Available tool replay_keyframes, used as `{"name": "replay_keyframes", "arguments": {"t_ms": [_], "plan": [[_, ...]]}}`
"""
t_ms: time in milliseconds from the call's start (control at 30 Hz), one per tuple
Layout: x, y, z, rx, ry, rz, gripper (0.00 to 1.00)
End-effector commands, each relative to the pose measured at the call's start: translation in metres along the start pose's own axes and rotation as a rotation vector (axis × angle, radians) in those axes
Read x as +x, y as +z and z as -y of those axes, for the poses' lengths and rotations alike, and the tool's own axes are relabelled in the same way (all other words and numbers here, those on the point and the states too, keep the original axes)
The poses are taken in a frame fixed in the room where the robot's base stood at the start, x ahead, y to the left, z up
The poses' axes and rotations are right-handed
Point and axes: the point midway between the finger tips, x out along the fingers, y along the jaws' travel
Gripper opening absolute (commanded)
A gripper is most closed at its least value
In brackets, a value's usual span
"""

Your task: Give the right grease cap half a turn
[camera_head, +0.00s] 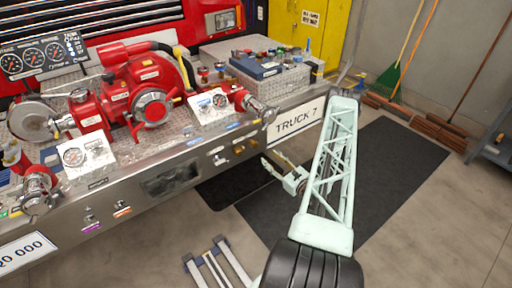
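Small brass fittings sit on the front face of the steel bumper (150,205). The right one (239,149) is near the TRUCK 7 plate, and another (218,159) is to its left. They are too small to tell for sure which are the grease caps. My gripper (270,159) is in front of the bumper, below and to the right of the brass fittings. Its fingers look spread apart and empty, and they touch no fitting. My pale green arm hides part of the floor and the bumper's right end.
A red pump (150,85) with gauges and valves stands on the bumper. A grey crate (285,82) is at its right end. A metal stand (215,262) is on the floor in front. A black mat (395,165) and brooms (410,50) are at right.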

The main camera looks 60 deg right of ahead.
Motion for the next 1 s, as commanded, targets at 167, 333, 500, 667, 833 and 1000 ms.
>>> {"name": "replay_keyframes", "arguments": {"t_ms": [167,333,500,667,833,1000], "plan": [[0.014,0.0,-0.001,0.0,0.003,0.001,0.37],[0.032,0.001,-0.001,-0.001,0.003,0.002,0.37],[0.052,0.001,-0.001,-0.001,0.002,0.002,0.37],[0.072,0.0,-0.001,-0.001,0.002,0.001,0.37],[0.094,0.0,-0.001,-0.001,0.002,0.002,0.37],[0.113,0.0,-0.001,-0.001,0.002,0.001,0.37]]}}
